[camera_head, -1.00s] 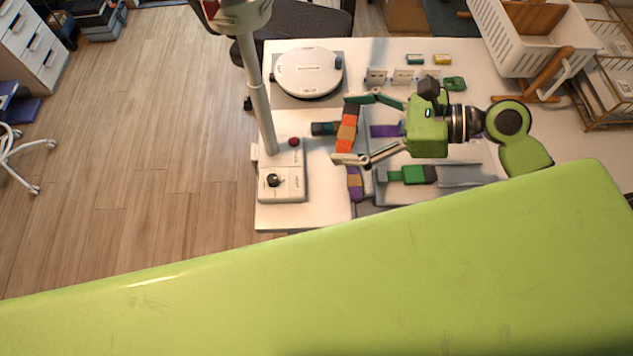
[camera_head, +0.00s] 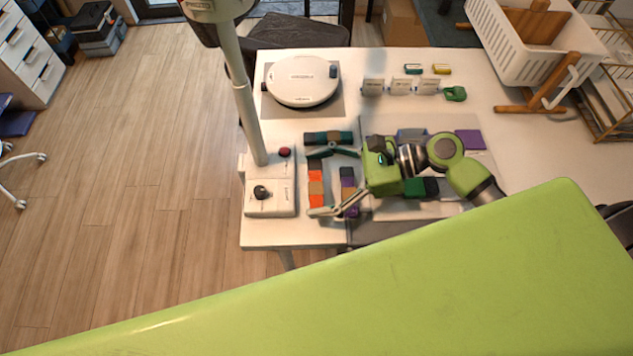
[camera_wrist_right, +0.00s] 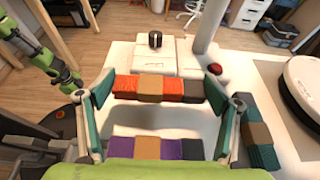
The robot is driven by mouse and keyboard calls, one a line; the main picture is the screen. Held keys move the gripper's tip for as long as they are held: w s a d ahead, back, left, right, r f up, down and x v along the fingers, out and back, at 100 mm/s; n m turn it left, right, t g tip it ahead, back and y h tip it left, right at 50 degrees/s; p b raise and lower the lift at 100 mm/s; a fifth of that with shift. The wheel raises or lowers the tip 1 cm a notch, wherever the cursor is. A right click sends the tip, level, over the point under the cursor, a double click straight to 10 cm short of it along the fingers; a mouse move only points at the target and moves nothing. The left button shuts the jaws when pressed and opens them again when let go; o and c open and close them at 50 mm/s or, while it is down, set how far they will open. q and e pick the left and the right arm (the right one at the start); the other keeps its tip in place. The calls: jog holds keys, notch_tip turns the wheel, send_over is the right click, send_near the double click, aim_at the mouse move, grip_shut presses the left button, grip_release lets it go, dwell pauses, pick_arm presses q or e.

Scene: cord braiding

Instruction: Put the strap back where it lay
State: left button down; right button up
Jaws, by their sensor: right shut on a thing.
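My right gripper (camera_head: 329,181) is shut on a strap of orange and tan blocks (camera_head: 316,186), with one finger at each end of it. In the right wrist view the strap (camera_wrist_right: 150,88) spans straight between the two fingertips (camera_wrist_right: 159,90). I cannot tell whether it touches the table. A purple, tan and dark strap (camera_head: 347,182) lies parallel to it, nearer the wrist; it also shows in the wrist view (camera_wrist_right: 155,148). A dark teal and tan strap (camera_head: 328,138) lies crosswise beyond the upper finger.
A white control box with a red button (camera_head: 284,152) and a post stands left of the strap. A round white device (camera_head: 302,80) is behind. A green and black strap (camera_head: 415,187) and a purple piece (camera_head: 470,140) lie right. The table's front-left corner (camera_head: 270,235) is bare.

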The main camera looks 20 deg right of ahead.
jog(key=shift+f, duration=0.3)
jog(key=shift+f, duration=0.1)
jog(key=shift+f, duration=0.5)
jog(key=o, duration=1.1)
jog(key=shift+r, duration=0.3)
jog(key=v, duration=1.2)
jog(key=shift+r, duration=0.4)
